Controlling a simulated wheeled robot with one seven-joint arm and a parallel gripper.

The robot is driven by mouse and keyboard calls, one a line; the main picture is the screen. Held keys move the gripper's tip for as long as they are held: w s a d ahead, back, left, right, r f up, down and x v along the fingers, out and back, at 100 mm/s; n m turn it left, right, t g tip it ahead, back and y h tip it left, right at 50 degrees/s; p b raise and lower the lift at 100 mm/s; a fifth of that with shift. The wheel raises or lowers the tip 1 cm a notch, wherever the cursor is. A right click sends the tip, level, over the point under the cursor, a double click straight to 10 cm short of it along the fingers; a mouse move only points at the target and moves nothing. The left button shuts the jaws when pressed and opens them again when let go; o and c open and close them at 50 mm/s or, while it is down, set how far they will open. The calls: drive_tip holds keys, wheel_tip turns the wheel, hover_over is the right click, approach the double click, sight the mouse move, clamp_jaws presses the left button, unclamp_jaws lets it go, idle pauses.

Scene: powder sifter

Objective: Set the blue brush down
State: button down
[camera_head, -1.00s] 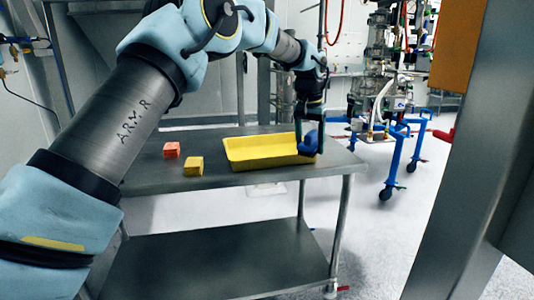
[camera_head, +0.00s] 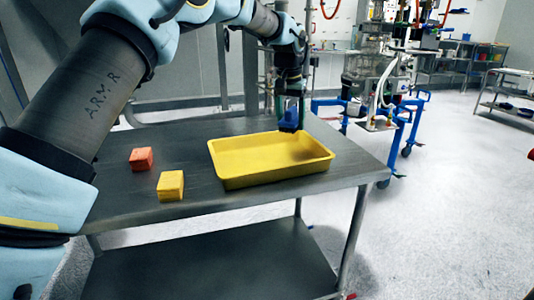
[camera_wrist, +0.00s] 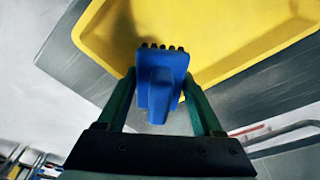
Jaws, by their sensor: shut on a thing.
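My gripper (camera_head: 291,108) is shut on the blue brush (camera_head: 290,122) at the far side of the yellow tray (camera_head: 268,177). In the wrist view the blue brush (camera_wrist: 158,82) sits between the two fingers, with its dark bristle tips toward the yellow tray (camera_wrist: 225,50). The brush appears to be above or near the tray's far rim; the exact gap cannot be told. A shadow falls on the tray's floor beyond the bristles. The tray rests on the grey metal table (camera_head: 215,200) and looks empty.
An orange-red block (camera_head: 141,158) and a yellow block (camera_head: 170,185) stand on the table left of the tray. Bare tabletop lies in front of the tray and at its right. A blue-framed wheeled stand (camera_head: 400,125) is behind the table.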

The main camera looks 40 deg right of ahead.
sight(289, 158)
wheel_tip(289, 158, down, 10)
drive_tip(key=shift+w+r+p, duration=0.1)
drive_tip(key=shift+p, duration=0.9)
drive_tip(key=shift+c, duration=0.2)
unclamp_jaws()
drive_tip(key=r, duration=0.4)
drive_tip(key=a+r+b, duration=0.1)
drive_tip(key=r, duration=0.3)
drive_tip(key=s+r+b, duration=0.1)
drive_tip(key=r, duration=0.3)
drive_tip(key=shift+a, duration=0.4)
